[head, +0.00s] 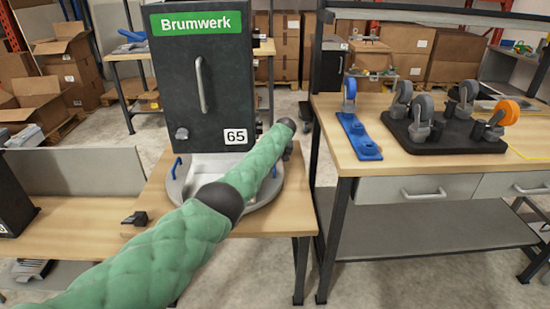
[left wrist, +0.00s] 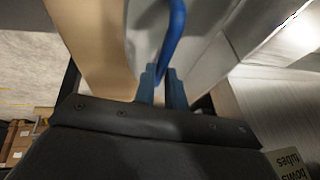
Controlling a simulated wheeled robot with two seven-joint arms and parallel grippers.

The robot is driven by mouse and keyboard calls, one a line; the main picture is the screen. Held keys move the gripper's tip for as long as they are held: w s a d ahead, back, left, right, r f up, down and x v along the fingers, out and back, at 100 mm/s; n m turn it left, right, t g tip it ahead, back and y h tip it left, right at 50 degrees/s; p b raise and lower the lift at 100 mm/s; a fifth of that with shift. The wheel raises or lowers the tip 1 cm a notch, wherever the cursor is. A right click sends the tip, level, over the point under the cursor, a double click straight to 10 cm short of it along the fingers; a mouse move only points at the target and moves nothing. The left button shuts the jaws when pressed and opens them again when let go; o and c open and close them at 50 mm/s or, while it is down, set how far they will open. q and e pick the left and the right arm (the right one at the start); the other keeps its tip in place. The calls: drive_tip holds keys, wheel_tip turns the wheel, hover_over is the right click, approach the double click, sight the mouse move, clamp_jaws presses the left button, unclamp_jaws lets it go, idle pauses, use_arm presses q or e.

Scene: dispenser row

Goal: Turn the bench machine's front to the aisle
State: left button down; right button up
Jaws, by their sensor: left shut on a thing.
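The bench machine (head: 220,100) is a tall dark box with a green "Brumwerk" sign, a vertical door handle, a knob and a "65" label. Its door side faces me. It stands on a round grey turntable (head: 258,201) with blue handles, one at the left (head: 177,168) and one at the right (head: 274,171). My left arm crosses in front of the turntable, and its gripper is mostly hidden in the head view. In the left wrist view my left gripper (left wrist: 163,82) is shut on a blue handle (left wrist: 174,35). Which handle this is I cannot tell for certain. My right gripper is not in view.
A small black fitting (head: 135,218) sits at the wooden bench's left front edge. The right table (head: 335,120) carries a blue caster holder (head: 358,137) and a black tray (head: 455,138) of casters. A lower bench (head: 75,212) stands left. Open floor and cardboard boxes lie behind.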

use_arm(q)
drive_tip(key=c, duration=1.6)
unclamp_jaws()
drive_tip(key=shift+w+r, duration=0.2)
drive_tip(key=shift+w, duration=0.05)
drive_tip(key=shift+o, duration=0.7)
drive_tip(key=shift+f, duration=0.2)
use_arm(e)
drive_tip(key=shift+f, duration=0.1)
use_arm(q)
drive_tip(key=shift+s+r, duration=0.1)
drive_tip(key=shift+r, duration=0.05)
